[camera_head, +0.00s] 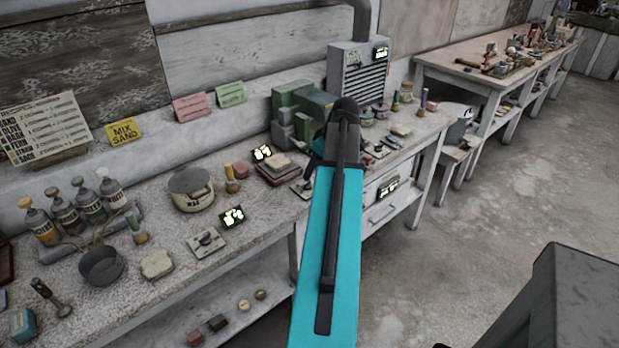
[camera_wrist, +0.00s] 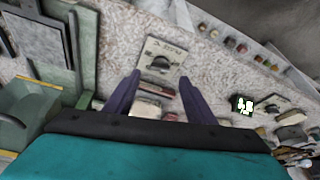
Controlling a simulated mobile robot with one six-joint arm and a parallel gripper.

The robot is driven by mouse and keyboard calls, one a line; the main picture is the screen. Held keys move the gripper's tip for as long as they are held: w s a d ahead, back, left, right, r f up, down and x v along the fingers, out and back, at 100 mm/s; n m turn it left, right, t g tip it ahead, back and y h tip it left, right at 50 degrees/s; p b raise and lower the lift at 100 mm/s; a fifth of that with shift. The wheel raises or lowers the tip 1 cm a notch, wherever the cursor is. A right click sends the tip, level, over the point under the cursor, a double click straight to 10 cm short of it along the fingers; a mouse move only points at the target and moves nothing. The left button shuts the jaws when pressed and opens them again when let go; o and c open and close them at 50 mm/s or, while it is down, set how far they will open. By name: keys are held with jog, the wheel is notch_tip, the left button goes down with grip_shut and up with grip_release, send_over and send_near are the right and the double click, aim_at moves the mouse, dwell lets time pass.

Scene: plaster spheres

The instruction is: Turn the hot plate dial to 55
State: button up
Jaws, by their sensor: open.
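Two pale plates with dark dials show in the head view. One dial plate (camera_head: 302,187) is partly hidden behind my arm; the other dial plate (camera_head: 207,242) lies farther left beside a small lit display (camera_head: 232,217). I cannot tell from labels which is the hot plate's. In the wrist view, a dial plate (camera_wrist: 160,60) with a dark knob and marked scale lies just beyond my gripper (camera_wrist: 160,82). The purple fingers are spread apart with nothing between them, short of the knob. The second dial plate (camera_wrist: 285,110) is at the right. Scale numbers are unreadable.
The bench's front edge is close to the dials; open floor (camera_head: 450,250) lies right.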

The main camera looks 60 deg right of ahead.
aim_at(309, 186)
jog(key=shift+p+x, duration=0.5)
jog(key=shift+x, duration=2.35)
jog(key=shift+c, duration=0.3)
jog(key=shift+f, duration=0.1)
jog(key=c, duration=1)
